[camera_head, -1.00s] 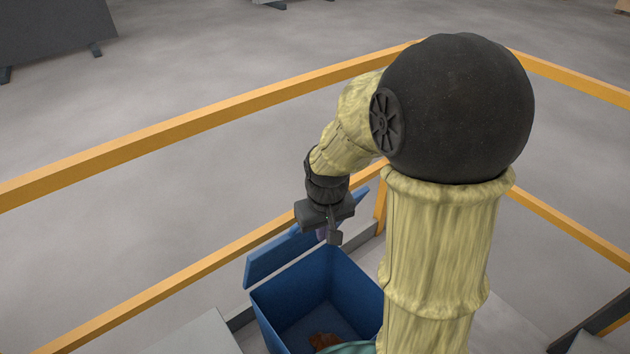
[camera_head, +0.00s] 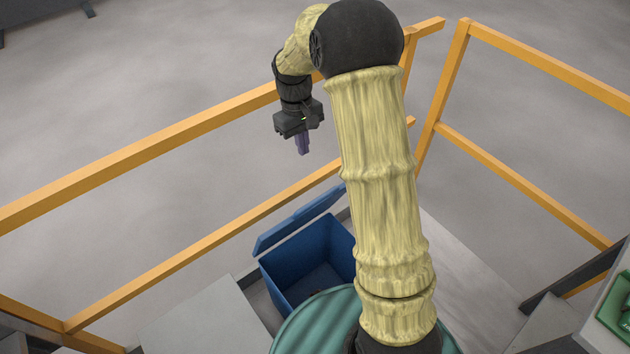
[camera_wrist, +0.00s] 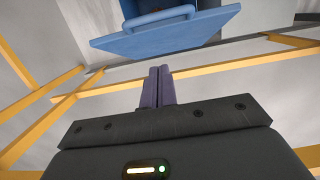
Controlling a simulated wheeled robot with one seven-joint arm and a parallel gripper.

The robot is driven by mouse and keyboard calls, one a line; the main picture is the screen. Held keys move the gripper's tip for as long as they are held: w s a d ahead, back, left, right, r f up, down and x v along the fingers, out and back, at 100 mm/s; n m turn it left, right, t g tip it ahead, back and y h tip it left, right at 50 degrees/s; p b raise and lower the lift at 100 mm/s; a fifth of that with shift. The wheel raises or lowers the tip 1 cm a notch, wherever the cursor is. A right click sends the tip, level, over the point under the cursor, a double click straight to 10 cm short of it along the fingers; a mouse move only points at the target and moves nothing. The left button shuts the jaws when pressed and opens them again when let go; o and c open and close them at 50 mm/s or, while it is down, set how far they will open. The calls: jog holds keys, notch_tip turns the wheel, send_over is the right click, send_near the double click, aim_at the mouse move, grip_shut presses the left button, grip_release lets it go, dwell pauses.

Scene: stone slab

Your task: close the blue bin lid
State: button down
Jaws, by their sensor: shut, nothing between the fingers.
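The blue bin (camera_head: 302,274) stands on the floor below my arm, its inside open to view from above. Its blue lid (camera_head: 298,221) is raised and tilted at the bin's far edge, behind the opening. The lid also shows in the wrist view (camera_wrist: 165,35), with part of the bin (camera_wrist: 150,8) beyond it. My gripper (camera_head: 303,150) is above and beyond the lid, pointing down, with purple fingers together and nothing between them. The fingers (camera_wrist: 159,72) show shut in the wrist view, apart from the lid. My arm hides the bin's right side.
Orange railings (camera_head: 170,133) run behind the bin and on the right (camera_head: 540,62). Grey slabs (camera_head: 190,320) lie left of the bin. A teal round surface (camera_head: 310,325) is in front of it. A green item in a tray (camera_head: 618,305) is at the right edge.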

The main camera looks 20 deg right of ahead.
jog(key=shift+f, duration=0.1)
jog(key=s+f+p, duration=0.1)
jog(key=f, duration=0.3)
jog(key=s+d+f+p, duration=0.1)
jog(key=f, duration=0.2)
jog(key=s+f+p, duration=0.1)
jog(key=s+f, duration=0.1)
jog(key=f, duration=0.2)
jog(key=shift+s+d+f, duration=0.1)
jog(key=shift+d+f, duration=0.2)
jog(key=shift+d, duration=0.1)
jog(key=shift+s+f, duration=0.1)
jog(key=shift+f, duration=0.1)
